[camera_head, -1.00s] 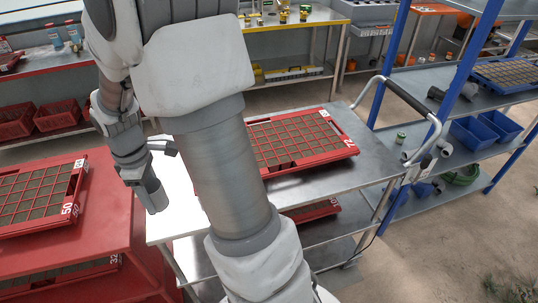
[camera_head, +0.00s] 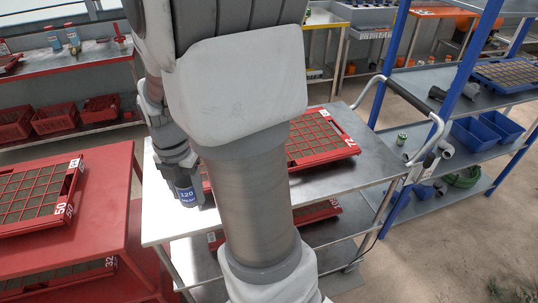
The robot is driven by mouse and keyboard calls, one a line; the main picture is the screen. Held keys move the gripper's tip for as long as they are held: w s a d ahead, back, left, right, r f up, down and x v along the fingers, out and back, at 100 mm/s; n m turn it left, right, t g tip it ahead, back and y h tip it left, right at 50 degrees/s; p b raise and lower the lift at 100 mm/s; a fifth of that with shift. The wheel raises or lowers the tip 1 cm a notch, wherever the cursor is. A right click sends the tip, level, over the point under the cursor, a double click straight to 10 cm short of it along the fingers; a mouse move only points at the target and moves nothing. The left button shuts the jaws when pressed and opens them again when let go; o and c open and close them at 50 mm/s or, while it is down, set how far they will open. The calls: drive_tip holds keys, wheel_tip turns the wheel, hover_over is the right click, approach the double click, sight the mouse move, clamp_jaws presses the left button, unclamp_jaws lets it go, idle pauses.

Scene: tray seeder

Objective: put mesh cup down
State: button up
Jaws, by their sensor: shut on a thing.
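The mesh cup (camera_head: 187,194) is a small dark cup with a blue label marked 120. It hangs at the end of my gripper (camera_head: 180,172), which is shut on it. My gripper points down over the left part of the steel cart top (camera_head: 161,226). I cannot tell whether the cup's base touches the cart top. My arm hides the middle of the cart.
A red seed tray (camera_head: 330,158) lies on the cart, partly behind my arm. A red bench (camera_head: 112,235) with another tray stands at left. A blue-post shelf (camera_head: 450,75) stands at right. The cart's front left corner is bare.

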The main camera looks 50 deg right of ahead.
drive_tip(key=shift+s+d+n, duration=0.25)
drive_tip(key=shift+s+n, duration=0.05)
drive_tip(key=shift+n, duration=0.4)
drive_tip(key=b, duration=0.2)
hover_over(169, 211)
wheel_tip(169, 211, down, 7)
drive_tip(key=shift+f, duration=0.1)
drive_tip(key=shift+f+b, duration=0.35)
drive_tip(key=shift+f, duration=1.6)
drive_tip(key=shift+f, duration=0.1)
drive_tip(key=o, duration=1.3)
drive_tip(key=shift+o, duration=0.2)
